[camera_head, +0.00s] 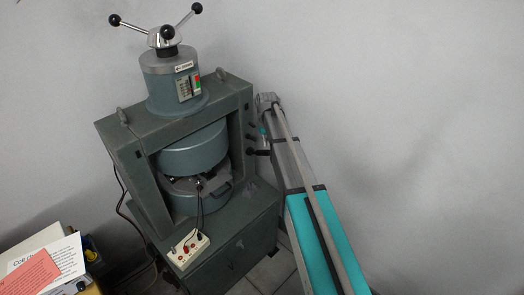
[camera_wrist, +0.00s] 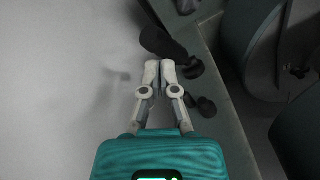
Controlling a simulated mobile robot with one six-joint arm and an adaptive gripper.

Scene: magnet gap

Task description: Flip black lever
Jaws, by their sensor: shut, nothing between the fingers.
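The black lever (camera_wrist: 163,43) shows in the wrist view as a thick black handle running slantwise to a round base on the side of the grey-green machine (camera_wrist: 222,85). My gripper (camera_wrist: 159,64) is shut and empty, its pale fingertips together right at the lever's lower edge. I cannot tell whether they touch it. In the head view the machine (camera_head: 120,140) stands left of my arm, and small black handles (camera_head: 260,152) stick out from its right side. My fingers are too small to make out there.
Another black knob (camera_wrist: 206,107) sits on the machine side near my right finger. A three-armed handle (camera_head: 160,38) tops the machine. A white socket box (camera_head: 188,250) with cables lies on its front ledge. The wall (camera_head: 400,80) behind is bare.

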